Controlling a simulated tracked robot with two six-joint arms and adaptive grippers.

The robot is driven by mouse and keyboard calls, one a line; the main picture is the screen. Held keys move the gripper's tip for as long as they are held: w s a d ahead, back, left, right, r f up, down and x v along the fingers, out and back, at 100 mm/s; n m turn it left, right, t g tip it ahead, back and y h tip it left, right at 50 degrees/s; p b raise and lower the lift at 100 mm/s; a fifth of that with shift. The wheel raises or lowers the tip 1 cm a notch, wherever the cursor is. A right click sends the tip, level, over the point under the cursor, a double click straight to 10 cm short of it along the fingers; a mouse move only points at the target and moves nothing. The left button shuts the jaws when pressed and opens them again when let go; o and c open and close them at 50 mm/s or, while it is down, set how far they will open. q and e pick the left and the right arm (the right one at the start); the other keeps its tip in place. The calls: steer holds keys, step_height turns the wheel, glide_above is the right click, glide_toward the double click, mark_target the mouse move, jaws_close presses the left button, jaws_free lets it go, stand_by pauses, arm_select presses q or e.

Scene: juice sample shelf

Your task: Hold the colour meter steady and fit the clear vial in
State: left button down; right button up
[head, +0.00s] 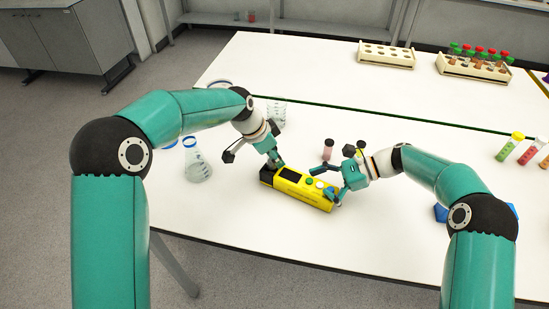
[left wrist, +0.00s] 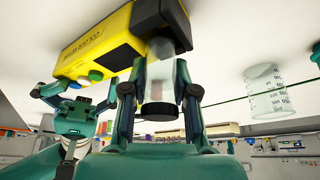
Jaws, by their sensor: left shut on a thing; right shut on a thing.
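The yellow colour meter (head: 311,194) lies on the white table, with a dark screen, coloured buttons and a black left end. Its black end shows in the left wrist view (left wrist: 122,57). My left gripper (left wrist: 160,78) is shut on the clear vial (left wrist: 160,50), which has a black cap (left wrist: 158,111). The vial's glass end is at the meter's black end; I cannot tell how far inside it is. In the head view my left gripper (head: 276,163) hides the vial. My right gripper (head: 328,188) is shut on the meter near its right end.
A dark-capped pink vial (head: 328,149) stands just behind the meter. A flask (head: 197,167) and a clear beaker (head: 277,113) stand to the left. Racks (head: 386,55) are at the back, and coloured tubes (head: 509,147) at the right.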

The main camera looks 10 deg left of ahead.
arm_select(q)
steer(key=shift+f, duration=0.15)
steer(key=c, duration=0.8)
jaws_free()
steer(key=v, duration=1.2)
steer(key=shift+s+d+r, duration=0.1)
steer(key=shift+s+r, duration=0.15)
steer(key=shift+s, duration=0.2)
